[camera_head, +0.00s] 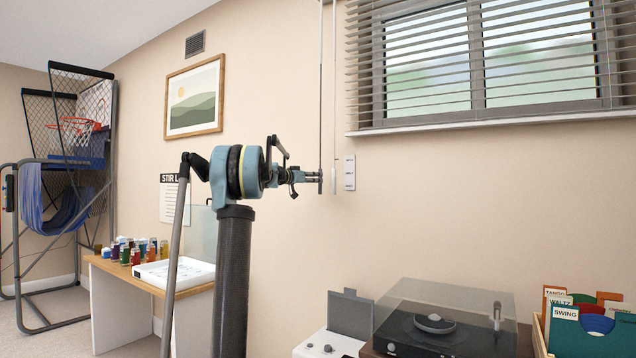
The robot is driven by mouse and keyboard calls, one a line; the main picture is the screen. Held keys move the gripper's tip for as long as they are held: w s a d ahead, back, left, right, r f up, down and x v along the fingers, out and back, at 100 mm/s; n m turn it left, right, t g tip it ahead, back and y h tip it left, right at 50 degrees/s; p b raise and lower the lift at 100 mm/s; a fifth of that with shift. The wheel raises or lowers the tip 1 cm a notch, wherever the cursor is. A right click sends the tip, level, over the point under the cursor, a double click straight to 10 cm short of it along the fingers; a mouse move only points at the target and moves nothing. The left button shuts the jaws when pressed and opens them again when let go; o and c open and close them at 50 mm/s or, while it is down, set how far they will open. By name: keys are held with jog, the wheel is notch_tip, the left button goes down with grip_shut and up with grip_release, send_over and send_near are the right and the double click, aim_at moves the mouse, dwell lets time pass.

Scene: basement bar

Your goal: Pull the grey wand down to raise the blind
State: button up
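The blind (415,45) with grey horizontal slats hangs over the window at the upper right. Its slats are tilted open and reach down near the sill. Two thin wands hang to the left of it. The left one is the darker grey wand (321,90); the right one is a paler wand (334,90). My gripper (314,178) is at the lower end of the grey wand, its fingertips overlapping it in this view. The fingers are small and seen side-on, so I cannot tell whether they are closed around the wand.
A white wall switch plate (349,172) is just right of the wands. Below are a turntable (440,322) with a clear lid and a crate of records (541,338). A desk (120,275) with paint-like jars and a basketball arcade frame (80,165) stand left.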

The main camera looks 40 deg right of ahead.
jog(key=shift+w+d, duration=0.2)
jog(key=shift+d, duration=0.85)
jog(key=shift+w+d, duration=0.2)
jog(key=shift+d, duration=0.85)
grip_shut()
